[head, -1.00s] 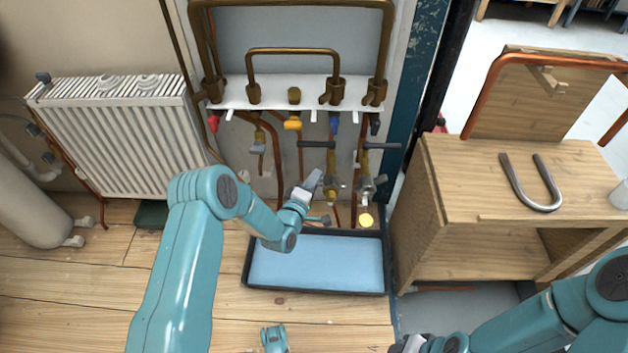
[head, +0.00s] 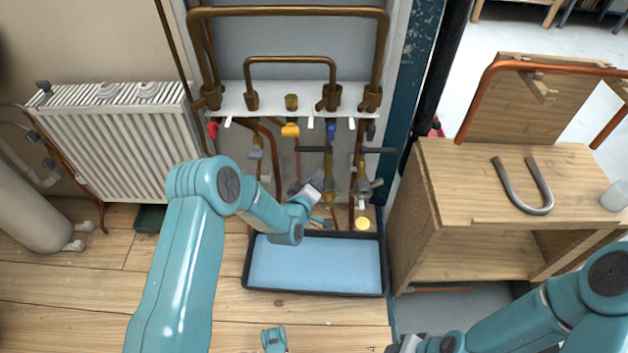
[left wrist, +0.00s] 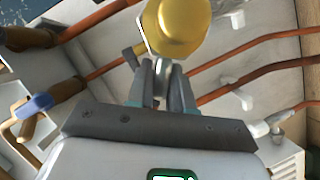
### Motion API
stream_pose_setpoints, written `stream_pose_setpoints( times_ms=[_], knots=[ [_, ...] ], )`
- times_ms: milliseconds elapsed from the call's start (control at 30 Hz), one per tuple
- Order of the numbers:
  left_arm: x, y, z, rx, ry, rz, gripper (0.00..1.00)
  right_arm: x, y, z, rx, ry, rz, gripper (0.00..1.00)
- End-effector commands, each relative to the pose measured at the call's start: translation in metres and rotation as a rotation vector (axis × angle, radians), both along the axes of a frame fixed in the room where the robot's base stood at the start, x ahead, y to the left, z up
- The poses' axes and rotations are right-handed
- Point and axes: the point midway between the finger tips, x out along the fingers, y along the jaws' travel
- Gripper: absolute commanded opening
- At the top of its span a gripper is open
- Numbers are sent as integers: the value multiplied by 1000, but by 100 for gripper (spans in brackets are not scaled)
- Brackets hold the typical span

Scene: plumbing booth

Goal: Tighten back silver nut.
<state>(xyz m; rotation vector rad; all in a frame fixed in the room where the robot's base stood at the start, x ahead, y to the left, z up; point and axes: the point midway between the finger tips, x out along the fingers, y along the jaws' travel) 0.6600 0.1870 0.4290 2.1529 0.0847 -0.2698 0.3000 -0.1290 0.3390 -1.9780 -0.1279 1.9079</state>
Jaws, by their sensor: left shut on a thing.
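My left gripper (head: 314,187) is among the valves and pipes above the blue-lined tray, and its fingertips are hard to make out in the head view. In the left wrist view its fingers (left wrist: 161,72) are close together, shut on a small silver part, apparently the silver nut, mostly hidden between them. A large brass cap (left wrist: 178,25) with a silver rim lies just beyond the fingertips. Silver fittings (head: 362,188) show on the right-hand pipe in the head view, with a yellow disc (head: 362,224) below. My right gripper (head: 405,344) is cut off at the bottom edge.
A black-rimmed tray (head: 315,292) lies on the floor under the pipes. A white radiator (head: 105,150) stands at left. A wooden bench (head: 455,175) with a grey U-shaped pipe (head: 540,208) stands at right. Copper pipes (left wrist: 235,55) and valves crowd the gripper.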

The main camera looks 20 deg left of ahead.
Motion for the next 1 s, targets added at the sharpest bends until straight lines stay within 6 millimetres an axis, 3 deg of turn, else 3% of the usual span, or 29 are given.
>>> stream_pose_setpoints(
  times_ms=[267, 300, 333, 667, 833, 1000],
  knots=[
    [-1, -1, -2, 1, 6, -4, 0, 0, 0, 0, 0, 0, 0, 36],
    [-1, -1, -2, 1, 4, -3, 24, 0, 0, 0, 0, 0, 0, 36],
    [-1, -1, -2, 1, 4, -3, 27, 0, 0, 0, 0, 0, 0, 36],
    [-3, 0, 1, 1, 2, -2, 27, 0, 0, 2, 0, 1, 0, 36],
    [-29, 1, 10, -1, 5, -1, 27, -2, 2, 13, 2, 4, 7, 36],
    [-74, 3, 20, 0, 8, -2, 27, -5, 5, 25, 4, 9, 18, 36]
  ],
)
